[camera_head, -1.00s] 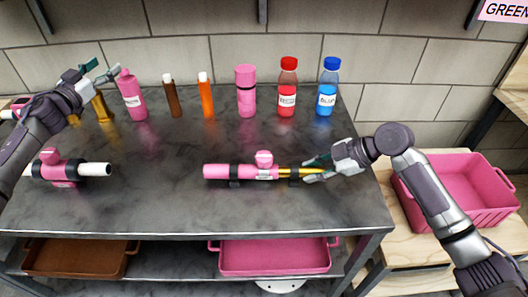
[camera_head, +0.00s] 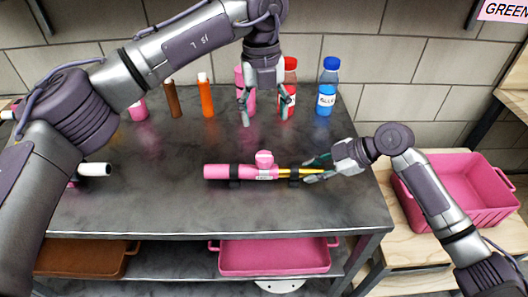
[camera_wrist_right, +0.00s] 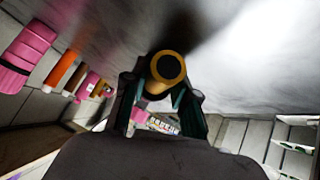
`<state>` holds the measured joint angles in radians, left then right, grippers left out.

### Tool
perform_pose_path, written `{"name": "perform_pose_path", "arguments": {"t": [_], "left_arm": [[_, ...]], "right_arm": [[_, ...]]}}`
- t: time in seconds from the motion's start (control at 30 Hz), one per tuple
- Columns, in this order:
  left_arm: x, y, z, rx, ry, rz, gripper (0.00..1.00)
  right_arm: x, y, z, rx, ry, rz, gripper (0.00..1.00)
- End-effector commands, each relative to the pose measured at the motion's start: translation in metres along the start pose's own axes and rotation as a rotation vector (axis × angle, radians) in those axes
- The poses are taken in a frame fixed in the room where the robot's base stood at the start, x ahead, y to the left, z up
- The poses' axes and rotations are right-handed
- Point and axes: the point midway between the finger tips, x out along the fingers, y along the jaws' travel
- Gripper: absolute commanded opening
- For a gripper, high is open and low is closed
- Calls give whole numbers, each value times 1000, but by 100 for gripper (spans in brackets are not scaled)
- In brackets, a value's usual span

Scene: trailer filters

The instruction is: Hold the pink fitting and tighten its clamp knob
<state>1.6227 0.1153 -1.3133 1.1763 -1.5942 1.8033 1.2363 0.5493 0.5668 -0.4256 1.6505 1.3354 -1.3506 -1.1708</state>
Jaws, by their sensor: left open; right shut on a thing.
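The pink fitting (camera_head: 228,172) lies on the dark table, left to right, with black clamps around it. Its pink clamp knob (camera_head: 264,158) sits on top. A yellow tube (camera_head: 309,172) runs out of its right end. My right gripper (camera_head: 318,170) is shut on the yellow tube at that end. The right wrist view shows the tube's round open end (camera_wrist_right: 168,67) between the fingers. My left gripper (camera_head: 265,112) is open and empty, pointing down above the table, behind and above the knob. It does not touch the fitting.
Behind it stand a pink container (camera_head: 240,78), a red-capped bottle (camera_head: 291,66), a blue bottle (camera_head: 327,88) and orange (camera_head: 206,97) and brown (camera_head: 173,100) tubes. A pink crate (camera_head: 470,185) is at the right. My left arm hides much of the table's left. The front middle is clear.

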Motion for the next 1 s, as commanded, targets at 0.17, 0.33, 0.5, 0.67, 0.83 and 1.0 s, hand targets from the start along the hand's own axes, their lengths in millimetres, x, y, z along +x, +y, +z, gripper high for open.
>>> {"name": "perform_pose_path", "arguments": {"t": [0.17,0.33,0.5,0.67,0.83,1.0], "left_arm": [[12,3,-1,11,-20,40,70],[44,4,-1,11,-16,39,70],[78,5,0,10,-15,36,70],[102,5,1,9,-16,34,70],[116,6,1,9,-18,34,70],[118,6,2,9,-19,33,70]], "right_arm": [[0,0,-1,-1,2,1,0],[0,0,-1,-1,2,1,0],[0,0,-1,-1,2,1,0],[0,0,-1,-1,2,1,0],[0,0,-1,-1,2,1,0],[0,0,-1,0,1,1,0]]}}
